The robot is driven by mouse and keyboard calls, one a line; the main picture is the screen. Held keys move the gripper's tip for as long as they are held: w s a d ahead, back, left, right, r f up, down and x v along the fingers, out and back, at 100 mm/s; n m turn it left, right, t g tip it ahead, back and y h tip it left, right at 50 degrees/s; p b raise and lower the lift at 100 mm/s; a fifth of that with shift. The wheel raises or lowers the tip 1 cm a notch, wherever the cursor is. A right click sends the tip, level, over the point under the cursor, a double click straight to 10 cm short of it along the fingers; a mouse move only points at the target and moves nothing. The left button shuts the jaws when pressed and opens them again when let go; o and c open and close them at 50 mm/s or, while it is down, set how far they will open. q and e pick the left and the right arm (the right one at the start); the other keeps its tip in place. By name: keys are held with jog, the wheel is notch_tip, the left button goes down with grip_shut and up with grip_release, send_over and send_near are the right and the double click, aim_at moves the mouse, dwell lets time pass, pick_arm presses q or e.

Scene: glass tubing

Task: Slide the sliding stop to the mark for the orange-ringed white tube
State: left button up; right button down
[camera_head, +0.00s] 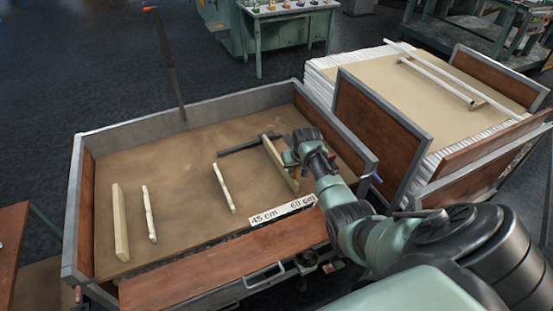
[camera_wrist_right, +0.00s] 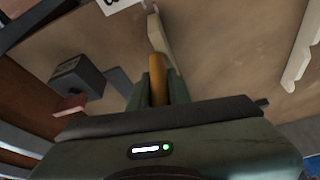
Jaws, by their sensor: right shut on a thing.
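The sliding stop (camera_head: 277,160) is a pale wooden bar standing across the right part of the cart bed, its near end close to the "60 cm" end of the white scale strip (camera_head: 268,214). My right gripper (camera_head: 291,158) is at the bar. In the right wrist view, my right gripper (camera_wrist_right: 157,82) is shut on an orange-brown wooden handle (camera_wrist_right: 157,70) in front of the pale bar (camera_wrist_right: 156,32). White tubes (camera_head: 436,80) lie on the stack at right; no orange ring can be made out. My left gripper is out of view.
A second pale bar (camera_head: 120,222) stands at the bed's left, with two notched white supports (camera_head: 149,214) (camera_head: 224,188) between the bars. A dark bar (camera_head: 236,149) lies behind. Raised walls (camera_head: 190,110) edge the bed. A dark block (camera_wrist_right: 77,78) shows in the wrist view.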

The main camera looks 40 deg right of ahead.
jog(key=shift+s+d, duration=0.15)
jog(key=shift+d, duration=0.55)
jog(key=c, duration=1.3)
grip_release()
jog(key=shift+v, duration=3.9)
